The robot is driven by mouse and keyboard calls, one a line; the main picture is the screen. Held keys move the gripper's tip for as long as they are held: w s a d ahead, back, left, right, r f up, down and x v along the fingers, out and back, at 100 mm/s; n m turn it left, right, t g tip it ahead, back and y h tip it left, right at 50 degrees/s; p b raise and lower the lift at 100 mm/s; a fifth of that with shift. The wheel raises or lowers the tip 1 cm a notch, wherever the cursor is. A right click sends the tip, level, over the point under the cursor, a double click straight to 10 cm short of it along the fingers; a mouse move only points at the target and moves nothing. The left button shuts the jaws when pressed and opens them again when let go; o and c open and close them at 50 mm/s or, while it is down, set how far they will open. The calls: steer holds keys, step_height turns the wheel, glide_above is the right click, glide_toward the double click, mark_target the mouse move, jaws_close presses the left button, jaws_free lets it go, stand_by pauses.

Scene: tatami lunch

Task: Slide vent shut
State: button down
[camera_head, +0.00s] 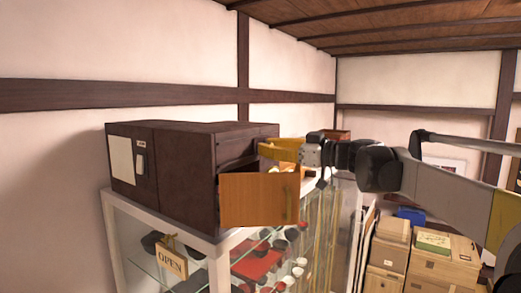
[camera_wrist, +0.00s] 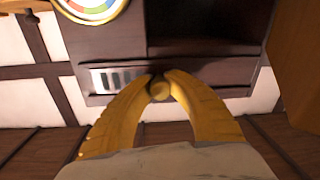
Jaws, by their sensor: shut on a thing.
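The vent (camera_wrist: 117,79) is a pale panel with several dark slots, set in the dark front of a box, left of my fingertips in the wrist view. A small round yellowish knob (camera_wrist: 160,90) is at the vent's right end. My gripper (camera_wrist: 161,79) has its yellow fingers closed around this knob. In the head view, my gripper (camera_head: 262,149) reaches from the right to the front of the dark brown box (camera_head: 180,165). The vent and knob are hidden from the head view.
An orange wooden door (camera_head: 257,200) stands open on the box, below my gripper in the head view; it also shows at right in the wrist view (camera_wrist: 298,65). A coloured dial (camera_wrist: 92,8) is near the vent. The box stands on a glass display case (camera_head: 215,243).

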steer(key=c, duration=1.2)
jaws_free()
steer(key=shift+d, duration=0.25)
steer(key=shift+w+d, duration=0.1)
steer(key=shift+d, duration=0.15)
steer(key=shift+a, duration=0.1)
steer(key=v, duration=1.2)
